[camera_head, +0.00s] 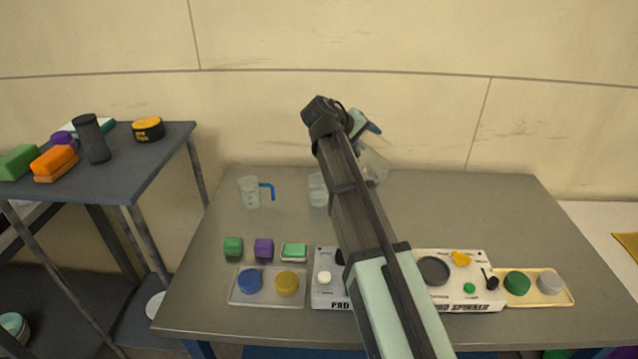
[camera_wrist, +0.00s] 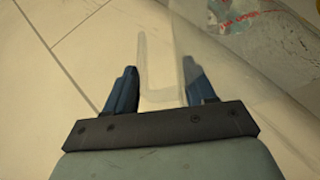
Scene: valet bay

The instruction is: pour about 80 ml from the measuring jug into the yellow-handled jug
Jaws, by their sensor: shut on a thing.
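My gripper (camera_wrist: 160,82) is shut on the clear handle of a see-through jug with red print (camera_wrist: 240,18), which I take to be the measuring jug. In the head view this jug (camera_head: 374,166) hangs tilted above the table, right of my arm and partly hidden by it. A clear vessel (camera_head: 317,190) stands upright on the table just left of my arm, partly covered by it. It may be the yellow-handled jug, but no yellow handle shows. I cannot make out a liquid stream or levels.
A clear jug with a blue handle (camera_head: 249,192) stands to the left on the grey table (camera_head: 470,210). Blocks, a tray of pucks (camera_head: 238,300) and white machine panels (camera_head: 478,262) line the front. The back right is clear. A side shelf (camera_head: 140,165) stands left.

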